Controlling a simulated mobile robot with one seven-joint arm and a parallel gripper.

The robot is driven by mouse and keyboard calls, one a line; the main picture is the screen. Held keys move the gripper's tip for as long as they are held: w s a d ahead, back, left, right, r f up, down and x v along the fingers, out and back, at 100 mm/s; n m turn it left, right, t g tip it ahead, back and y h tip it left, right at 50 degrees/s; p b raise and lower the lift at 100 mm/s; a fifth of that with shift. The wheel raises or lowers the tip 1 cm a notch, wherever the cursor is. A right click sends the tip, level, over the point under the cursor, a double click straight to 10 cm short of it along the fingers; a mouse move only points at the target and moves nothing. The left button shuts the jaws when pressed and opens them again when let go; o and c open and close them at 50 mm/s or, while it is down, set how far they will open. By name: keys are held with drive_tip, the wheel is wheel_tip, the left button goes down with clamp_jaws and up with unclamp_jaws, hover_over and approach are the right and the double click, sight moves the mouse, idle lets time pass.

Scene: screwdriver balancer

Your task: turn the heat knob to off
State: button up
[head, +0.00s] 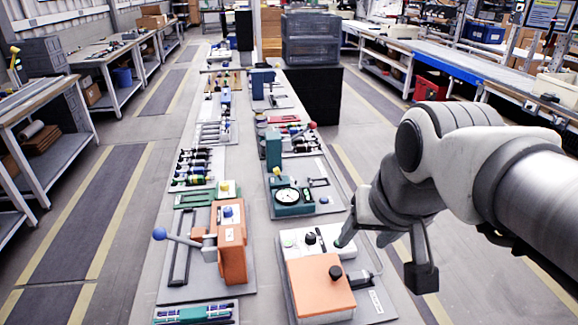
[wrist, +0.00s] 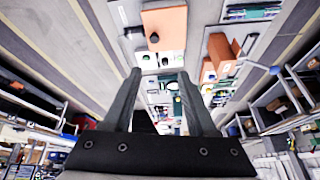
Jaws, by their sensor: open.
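An orange box (head: 318,287) with a black knob (head: 336,272) on top stands at the front of the right-hand row. Behind it, a white panel (head: 290,241) carries another black knob (head: 310,238). No label tells me which is the heat knob. My gripper (head: 383,260) is open and empty, right of the white panel; one finger overlaps the panel's right end. In the wrist view, the box (wrist: 172,22), its knob (wrist: 154,38) and the panel (wrist: 172,60) appear inverted, beyond my open fingers (wrist: 160,76). I see no contact with either knob.
An orange lever station (head: 231,250) with a blue-balled handle (head: 160,234) stands to the left. A green gauge unit (head: 288,197) sits behind the panel. Several more fixtures line the long table, and workbenches flank the aisles. The floor on the right (head: 455,245) is clear.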

drive_tip(key=shift+o, duration=0.7)
drive_tip(key=w+m+g+b, duration=0.1)
drive_tip(key=w+m, duration=0.2)
drive_tip(key=w, duration=0.4)
drive_tip(key=shift+a+r, duration=0.15)
drive_tip(key=m+g+b, duration=0.3)
drive_tip(key=m, duration=0.6)
hover_over(310, 236)
wheel_tip(310, 236, down, 13)
wheel_tip(310, 236, down, 17)
drive_tip(key=shift+f+b, duration=0.1)
drive_tip(key=shift+b, duration=1)
clamp_jaws()
